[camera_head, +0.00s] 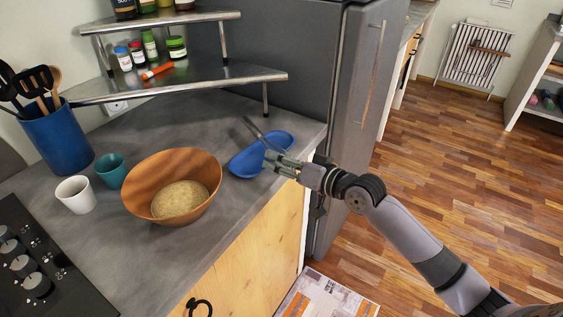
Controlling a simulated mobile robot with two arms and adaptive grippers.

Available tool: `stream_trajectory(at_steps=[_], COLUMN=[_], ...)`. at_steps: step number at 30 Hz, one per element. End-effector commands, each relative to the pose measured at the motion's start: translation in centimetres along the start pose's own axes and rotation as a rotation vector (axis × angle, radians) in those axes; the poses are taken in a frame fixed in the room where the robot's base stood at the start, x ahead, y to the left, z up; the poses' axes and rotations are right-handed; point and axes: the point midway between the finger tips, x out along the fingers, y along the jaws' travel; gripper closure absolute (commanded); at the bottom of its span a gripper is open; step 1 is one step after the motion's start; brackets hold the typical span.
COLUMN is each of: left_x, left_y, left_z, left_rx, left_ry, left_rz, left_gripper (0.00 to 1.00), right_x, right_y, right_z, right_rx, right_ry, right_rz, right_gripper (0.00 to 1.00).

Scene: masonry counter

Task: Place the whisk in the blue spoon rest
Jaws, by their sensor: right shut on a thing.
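The blue spoon rest (243,164) lies on the grey counter near its right edge, beside the wooden bowl. My right gripper (271,161) reaches in from the right, at the right side of the spoon rest. It is shut on the whisk (255,130), a thin grey shape that slants up and left from the fingers across the spoon rest. Whether the whisk touches the spoon rest is unclear, and the part at the fingers is hidden. My left gripper is out of view.
A wooden bowl (147,181) with grainy contents, a teal cup (111,171), a white cup (76,195) and a blue utensil holder (59,142) stand to the left. A metal corner shelf (190,85) with jars stands behind. The fridge (345,120) rises behind the gripper.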

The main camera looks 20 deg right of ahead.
Motion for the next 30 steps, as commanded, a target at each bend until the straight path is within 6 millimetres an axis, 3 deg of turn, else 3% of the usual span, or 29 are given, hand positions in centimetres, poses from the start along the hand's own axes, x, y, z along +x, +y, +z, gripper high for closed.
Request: stream_trajectory(at_steps=[19, 20, 30], left_x=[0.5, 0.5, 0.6], left_y=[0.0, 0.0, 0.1], left_z=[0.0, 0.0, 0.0], left_rx=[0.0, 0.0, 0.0], left_ry=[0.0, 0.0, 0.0], left_rz=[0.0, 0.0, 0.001], left_gripper=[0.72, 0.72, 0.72], right_x=[0.2, 0.2, 0.2], right_y=[0.7, 0.7, 0.8], right_z=[1.0, 1.0, 1.3], right_rx=[0.001, 0.001, 0.003], right_ry=[-0.002, -0.003, -0.009], right_rz=[0.0, 0.001, 0.004], right_gripper=[0.91, 0.58, 0.38])
